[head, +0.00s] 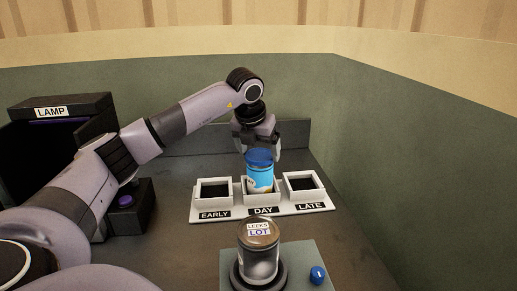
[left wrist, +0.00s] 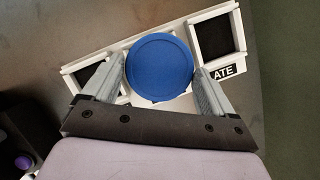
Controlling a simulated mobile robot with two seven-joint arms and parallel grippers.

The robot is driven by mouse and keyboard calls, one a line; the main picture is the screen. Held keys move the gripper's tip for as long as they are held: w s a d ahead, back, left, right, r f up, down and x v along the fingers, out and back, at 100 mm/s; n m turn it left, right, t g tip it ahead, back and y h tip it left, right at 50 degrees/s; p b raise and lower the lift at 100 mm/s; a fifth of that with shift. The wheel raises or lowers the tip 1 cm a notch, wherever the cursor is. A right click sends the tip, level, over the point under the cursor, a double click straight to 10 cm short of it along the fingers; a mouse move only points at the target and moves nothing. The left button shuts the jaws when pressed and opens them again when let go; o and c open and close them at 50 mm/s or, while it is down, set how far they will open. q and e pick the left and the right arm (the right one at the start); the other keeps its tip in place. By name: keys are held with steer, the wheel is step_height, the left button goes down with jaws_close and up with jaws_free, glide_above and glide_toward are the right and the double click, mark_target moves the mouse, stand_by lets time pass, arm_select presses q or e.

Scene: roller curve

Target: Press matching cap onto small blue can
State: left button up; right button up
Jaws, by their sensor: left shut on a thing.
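The small blue can (head: 260,180) stands in the middle compartment of the white tray (head: 278,213), behind the DAY label. A dark blue cap (head: 259,156) is at the top of the can; I cannot tell whether it is fully seated. My left gripper (head: 261,150) comes down from above and is shut on the cap. In the left wrist view the round cap (left wrist: 160,67) sits between the two fingertips (left wrist: 161,72) and hides the can beneath it. My right gripper is not in view.
The EARLY (head: 214,190) and LATE (head: 303,184) compartments on either side look empty. A clear jar (head: 259,256) labelled LEEKS LOT stands in front, beside a blue knob (head: 318,274). A dark LAMP box (head: 62,110) stands at left. A green wall (head: 430,150) bounds the right.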

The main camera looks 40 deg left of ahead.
arm_select(q)
steer(key=shift+f+b, duration=0.35)
steer(key=shift+f, duration=0.25)
stand_by(0.8)
steer(key=o, duration=0.8)
steer(key=shift+r, duration=0.15)
steer(key=shift+r+p, duration=1.4)
steer(key=shift+r, duration=0.1)
step_height(320, 180, up, 2)
steer(key=shift+r+p, duration=0.2)
steer(key=shift+p, duration=0.9)
steer(key=shift+r, duration=2.2)
